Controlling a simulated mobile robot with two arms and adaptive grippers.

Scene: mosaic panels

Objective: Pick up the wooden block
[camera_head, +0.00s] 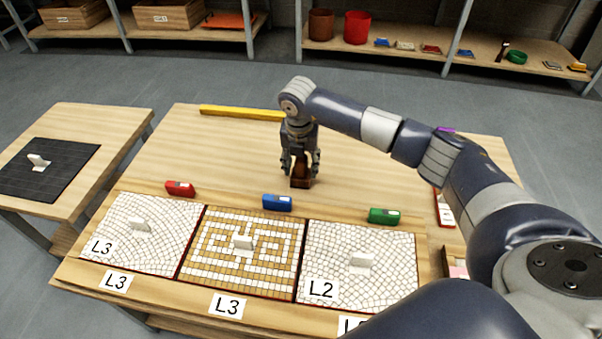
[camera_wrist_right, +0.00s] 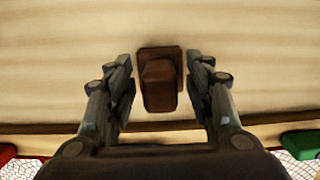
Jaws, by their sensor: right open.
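The wooden block (camera_head: 301,180) is dark brown and stands on the table behind the mosaic panels. In the right wrist view the wooden block (camera_wrist_right: 159,85) shows a wider base with a narrower upright part. My right gripper (camera_head: 301,166) comes down over it from above. In the right wrist view the fingers of my right gripper (camera_wrist_right: 160,88) are spread on both sides of the block, with a gap on each side. My left gripper is not in view.
Three mosaic panels (camera_head: 205,235) lie along the table's front. Red (camera_head: 180,188), blue (camera_head: 277,202) and green (camera_head: 384,216) items stand behind them. A yellow bar (camera_head: 242,113) lies at the back edge. A side table (camera_head: 110,130) holds a black panel (camera_head: 62,180). The table's back left is clear.

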